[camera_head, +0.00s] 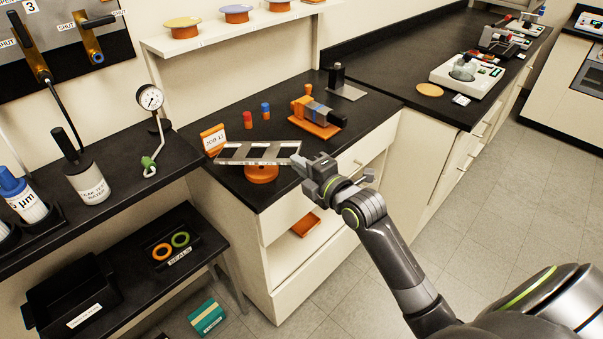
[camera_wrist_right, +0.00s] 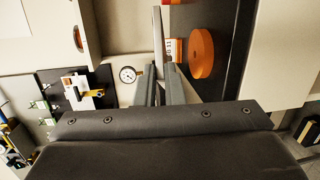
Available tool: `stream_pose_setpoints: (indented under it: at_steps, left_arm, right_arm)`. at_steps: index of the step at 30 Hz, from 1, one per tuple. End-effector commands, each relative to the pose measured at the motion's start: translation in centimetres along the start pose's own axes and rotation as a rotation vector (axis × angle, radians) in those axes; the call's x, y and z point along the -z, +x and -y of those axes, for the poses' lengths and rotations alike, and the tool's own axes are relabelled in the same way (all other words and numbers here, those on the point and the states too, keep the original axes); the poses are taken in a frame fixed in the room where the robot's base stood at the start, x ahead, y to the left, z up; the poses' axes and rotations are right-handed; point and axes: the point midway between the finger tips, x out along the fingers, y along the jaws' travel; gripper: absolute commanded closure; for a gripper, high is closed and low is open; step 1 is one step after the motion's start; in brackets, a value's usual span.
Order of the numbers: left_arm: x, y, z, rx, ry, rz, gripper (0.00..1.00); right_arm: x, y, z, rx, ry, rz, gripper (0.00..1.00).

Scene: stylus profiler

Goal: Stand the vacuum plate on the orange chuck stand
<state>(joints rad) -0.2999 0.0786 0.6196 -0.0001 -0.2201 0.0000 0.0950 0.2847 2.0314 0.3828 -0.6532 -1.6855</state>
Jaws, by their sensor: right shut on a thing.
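The vacuum plate (camera_head: 258,153) is a pale, flat plate with dark windows, seen from the side in the head view. My right gripper (camera_head: 302,164) is shut on its right end. The orange chuck stand (camera_head: 262,174) is a round orange disc on the black bench, partly hidden under the plate. In the right wrist view the plate (camera_wrist_right: 157,40) shows as a thin edge between my right fingers (camera_wrist_right: 160,82). The stand (camera_wrist_right: 201,52) shows there with a visible gap from the plate. My left gripper is not in view.
An orange JOB 11 sign (camera_head: 213,139) stands close behind the plate's left end. Red and blue pegs (camera_head: 256,115) and an orange-based device (camera_head: 318,117) stand farther back. A pressure gauge (camera_head: 150,98) is to the left.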

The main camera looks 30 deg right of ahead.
Motion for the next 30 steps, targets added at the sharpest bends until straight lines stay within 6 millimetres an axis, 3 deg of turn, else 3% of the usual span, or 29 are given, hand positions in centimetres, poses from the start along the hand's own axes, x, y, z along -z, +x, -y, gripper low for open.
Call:
stream_pose_setpoints:
  at_steps: [17, 27, 30]
  left_arm:
    - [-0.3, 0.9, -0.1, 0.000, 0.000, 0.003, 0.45]
    - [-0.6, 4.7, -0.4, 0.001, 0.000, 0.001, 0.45]
    - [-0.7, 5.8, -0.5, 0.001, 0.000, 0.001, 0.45]
  right_arm:
    - [-0.2, 0.5, 0.4, -0.036, 0.017, 0.029, 1.00]
    - [0.0, 0.4, 1.2, -0.159, 0.085, 0.027, 1.00]
    - [0.1, 0.5, 2.4, -0.157, 0.086, 0.028, 1.00]
